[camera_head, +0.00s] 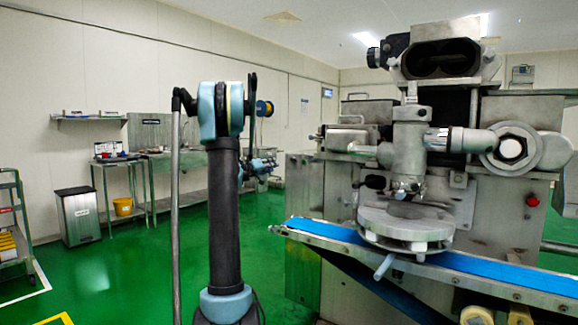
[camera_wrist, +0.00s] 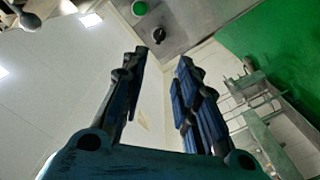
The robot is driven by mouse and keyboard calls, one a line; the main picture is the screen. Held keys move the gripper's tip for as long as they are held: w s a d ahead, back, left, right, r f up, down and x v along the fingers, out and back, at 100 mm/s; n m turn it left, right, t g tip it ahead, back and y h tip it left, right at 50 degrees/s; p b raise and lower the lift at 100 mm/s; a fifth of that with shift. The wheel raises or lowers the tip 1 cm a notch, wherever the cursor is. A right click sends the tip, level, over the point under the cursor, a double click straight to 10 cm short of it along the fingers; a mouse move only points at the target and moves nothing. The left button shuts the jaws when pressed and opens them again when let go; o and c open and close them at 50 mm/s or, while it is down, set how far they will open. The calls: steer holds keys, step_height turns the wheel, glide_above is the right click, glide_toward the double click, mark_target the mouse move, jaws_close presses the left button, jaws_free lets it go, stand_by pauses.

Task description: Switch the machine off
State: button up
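The machine (camera_head: 480,215) is a large grey metal unit on the right of the head view. A round red button (camera_head: 532,200) sits on its front at the right. In the wrist view, a grey metal panel (camera_wrist: 185,22) at the top carries a green round button (camera_wrist: 140,8) and a black knob (camera_wrist: 158,35). My gripper (camera_wrist: 164,57) has its two blue-black fingers apart, with nothing between them. The black knob shows just above the gap between the fingertips, apart from them. In the head view my arm partly hides its far end, and the panel's controls cannot be made out.
A blue conveyor belt (camera_head: 340,234) runs across the machine's front and juts out left. A round metal plate (camera_head: 405,222) stands over it. Green floor (camera_head: 130,270) is open on the left.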

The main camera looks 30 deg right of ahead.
mark_target(292, 161)
steer(key=x, duration=1.7)
steer(key=shift+d, duration=0.1)
jaws_close()
